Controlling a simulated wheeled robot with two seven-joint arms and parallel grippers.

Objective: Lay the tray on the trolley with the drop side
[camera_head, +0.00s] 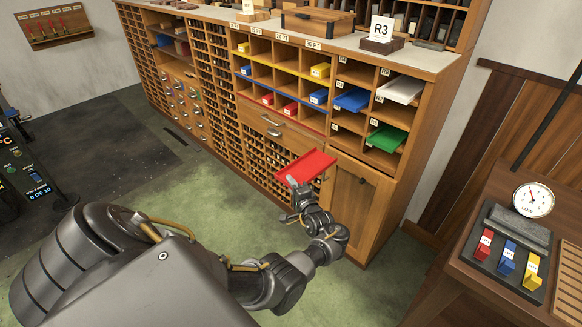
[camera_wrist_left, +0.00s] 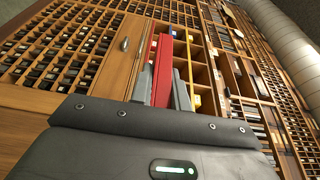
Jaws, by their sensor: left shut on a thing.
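A red tray (camera_head: 306,167) is held tilted in the air in front of the wooden cabinet. My left gripper (camera_head: 293,184) is shut on its near left edge. In the left wrist view the red tray (camera_wrist_left: 162,70) shows edge-on between the two grey fingers of my left gripper (camera_wrist_left: 162,90). My right gripper is not in view. No trolley with a drop side can be made out in these frames.
The cabinet (camera_head: 360,190) has pigeonholes with blue (camera_head: 352,99), white (camera_head: 400,89) and green (camera_head: 386,138) trays at its right end. A side bench (camera_head: 500,292) with a dial gauge (camera_head: 533,200) stands at the right. Green floor (camera_head: 230,200) is clear before the cabinet.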

